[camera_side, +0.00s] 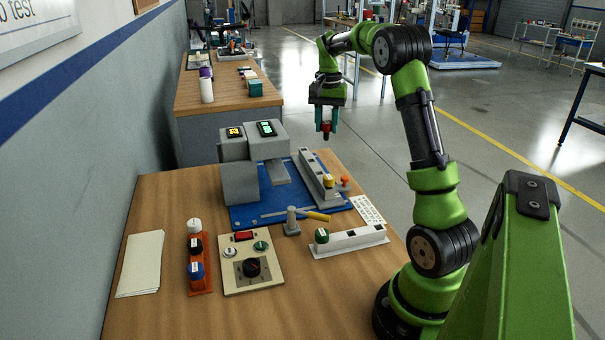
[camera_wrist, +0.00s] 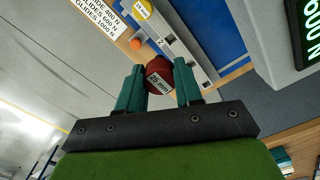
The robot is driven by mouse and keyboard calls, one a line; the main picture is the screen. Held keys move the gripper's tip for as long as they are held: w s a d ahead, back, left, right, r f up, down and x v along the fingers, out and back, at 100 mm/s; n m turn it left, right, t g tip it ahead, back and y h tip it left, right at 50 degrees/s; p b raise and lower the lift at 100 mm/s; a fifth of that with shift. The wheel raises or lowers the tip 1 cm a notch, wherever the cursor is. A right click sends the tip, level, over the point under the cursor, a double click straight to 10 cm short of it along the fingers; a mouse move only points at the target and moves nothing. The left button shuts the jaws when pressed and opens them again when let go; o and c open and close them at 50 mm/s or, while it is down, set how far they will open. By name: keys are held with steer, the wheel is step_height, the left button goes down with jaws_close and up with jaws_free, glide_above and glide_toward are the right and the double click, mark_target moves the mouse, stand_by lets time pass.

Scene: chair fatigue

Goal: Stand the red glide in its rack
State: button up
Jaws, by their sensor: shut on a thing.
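My gripper (camera_side: 326,121) is raised above the far end of the table, pointing down. Its teal fingers are shut on the red glide (camera_side: 326,131), which hangs below the fingertips. In the wrist view the red glide (camera_wrist: 158,74) sits between the fingers, with a white label reading "25 mm". A white rack (camera_side: 365,241) near the table's right edge holds a green glide (camera_side: 321,236) at its left end and shows a dark square opening. A long pale rail (camera_side: 310,169) on the blue mat carries a yellow glide (camera_side: 328,181). I cannot tell which is the red glide's rack.
A grey machine (camera_side: 240,180) with lit displays stands on the blue mat (camera_side: 245,216), left of the rail. An orange knob (camera_side: 345,181), a printed card (camera_side: 369,209), a grey post (camera_side: 291,222), a control panel (camera_side: 252,285) and an orange holder (camera_side: 201,284) occupy the table.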

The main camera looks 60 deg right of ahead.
steer(key=s+a+f, duration=0.1)
steer(key=s+a, duration=0.5)
steer(key=s, duration=0.4)
steer(key=s+a, duration=0.6)
steer(key=s, duration=0.4)
steer(key=shift+s+f, duration=0.3)
steer(key=shift+f, duration=0.05)
steer(key=shift+f, duration=2.75)
steer(key=shift+f, duration=2.9)
steer(key=shift+f, duration=1.7)
steer(key=o, duration=1.1)
steer(key=shift+c, duration=0.2)
